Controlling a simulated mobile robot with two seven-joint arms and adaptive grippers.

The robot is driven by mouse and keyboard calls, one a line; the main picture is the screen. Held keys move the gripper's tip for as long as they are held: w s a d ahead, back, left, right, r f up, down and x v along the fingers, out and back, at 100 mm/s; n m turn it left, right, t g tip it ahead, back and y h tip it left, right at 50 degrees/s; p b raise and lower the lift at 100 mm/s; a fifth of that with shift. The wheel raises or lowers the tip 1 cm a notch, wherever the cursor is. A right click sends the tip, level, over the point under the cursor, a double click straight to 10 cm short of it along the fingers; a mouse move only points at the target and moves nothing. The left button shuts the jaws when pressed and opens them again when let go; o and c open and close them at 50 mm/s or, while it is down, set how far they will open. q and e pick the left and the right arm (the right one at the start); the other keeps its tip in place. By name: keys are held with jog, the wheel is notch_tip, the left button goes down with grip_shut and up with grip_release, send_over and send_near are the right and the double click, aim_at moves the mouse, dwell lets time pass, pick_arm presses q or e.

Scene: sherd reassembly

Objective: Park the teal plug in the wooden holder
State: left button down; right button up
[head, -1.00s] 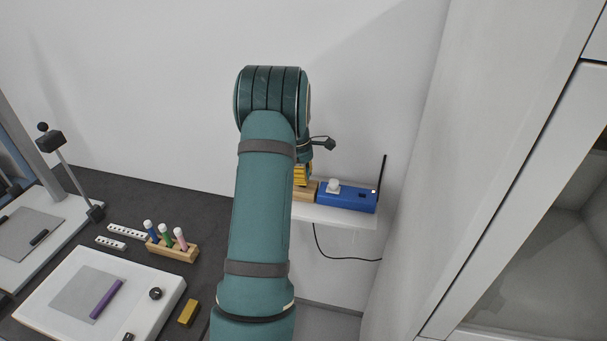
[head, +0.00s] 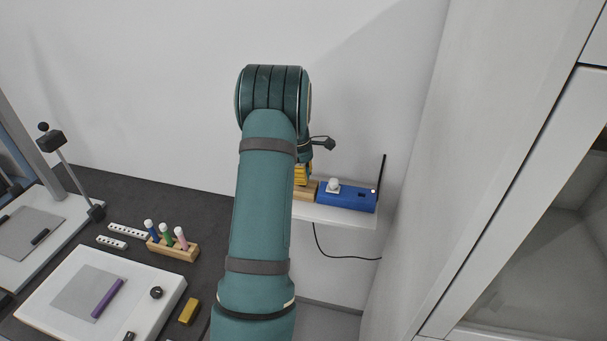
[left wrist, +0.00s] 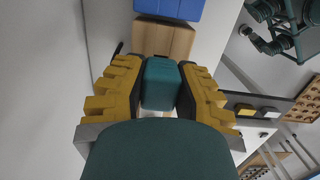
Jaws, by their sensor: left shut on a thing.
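The teal plug (left wrist: 161,84) sits between the yellow-and-black fingers of my left gripper (left wrist: 160,72) in the left wrist view, and the gripper is shut on it. The wooden holder (left wrist: 163,38) lies just beyond the plug; I cannot tell whether they touch. In the head view the holder (head: 312,188) shows partly at the left end of a white shelf. There my arm hides the plug and most of the left gripper; only a bit of yellow finger shows. My right gripper is not seen.
A blue box (head: 350,198) with a white plug (head: 333,185) and a black antenna stands right of the holder on the white shelf (head: 330,217). A black cable hangs below. A wall rises behind.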

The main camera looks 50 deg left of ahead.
pick_arm(q)
jog(key=shift+f+b, duration=0.45)
jog(key=shift+f, duration=0.55)
dwell(0.8)
jog(key=shift+c, duration=1.1)
grip_release()
jog(key=shift+r+p, duration=1.4)
jog(key=shift+r, duration=0.25)
jog(key=shift+r+p, duration=2)
jog(key=shift+r, duration=0.45)
